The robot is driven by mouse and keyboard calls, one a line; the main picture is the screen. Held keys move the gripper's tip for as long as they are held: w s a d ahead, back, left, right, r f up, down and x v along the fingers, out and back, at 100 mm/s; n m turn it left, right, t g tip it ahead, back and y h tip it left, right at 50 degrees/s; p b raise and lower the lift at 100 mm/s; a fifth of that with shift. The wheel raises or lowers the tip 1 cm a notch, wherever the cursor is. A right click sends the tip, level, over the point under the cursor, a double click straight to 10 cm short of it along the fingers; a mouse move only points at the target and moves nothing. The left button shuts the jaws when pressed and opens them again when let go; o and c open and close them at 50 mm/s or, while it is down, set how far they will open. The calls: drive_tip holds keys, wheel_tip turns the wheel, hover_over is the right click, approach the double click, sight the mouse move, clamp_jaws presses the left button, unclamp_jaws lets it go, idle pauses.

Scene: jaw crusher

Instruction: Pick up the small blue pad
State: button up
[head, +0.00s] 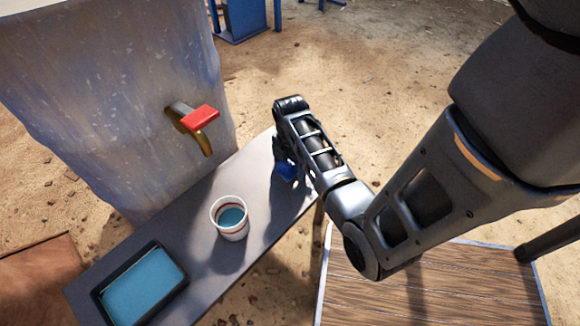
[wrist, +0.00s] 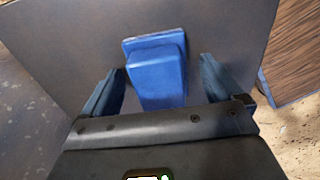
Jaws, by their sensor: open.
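The small blue pad (wrist: 157,75) lies on the grey bench top (wrist: 60,50), between the fingers of my gripper (wrist: 162,85) in the wrist view. The gripper is open, with a visible gap on each side of the pad. In the head view, a bit of the blue pad (head: 287,172) shows near the far right end of the bench, beside and below my gripper (head: 283,158). The arm hides part of the pad there, and the fingertips are hard to make out.
A white cup of blue liquid (head: 230,218) and a black tray (head: 181,283) with blue contents stand on the bench. A tap with a red handle (head: 201,119) sticks out from a large worn tank (head: 120,90). A wooden platform (head: 430,285) lies at lower right.

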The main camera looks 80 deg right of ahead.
drive_tip(key=c, duration=1.1)
drive_tip(key=shift+c, duration=0.2)
drive_tip(key=shift+r, duration=0.15)
drive_tip(key=shift+r+p, duration=0.35)
drive_tip(key=shift+r, duration=0.2)
wheel_tip(320, 180, up, 3)
drive_tip(key=shift+p, duration=0.75)
drive_tip(key=s+d+r+p, duration=0.1)
drive_tip(key=s+d+r, duration=0.1)
drive_tip(key=s, duration=0.1)
drive_tip(key=s+d+r+p, duration=0.1)
drive_tip(key=s+r, duration=0.1)
drive_tip(key=s, duration=0.2)
drive_tip(key=s+d+r+p, duration=0.1)
drive_tip(key=s+d+r, duration=0.1)
drive_tip(key=s, duration=0.1)
drive_tip(key=shift+s+d+r, duration=0.15)
drive_tip(key=shift+d+r, duration=0.15)
drive_tip(key=shift+r, duration=0.1)
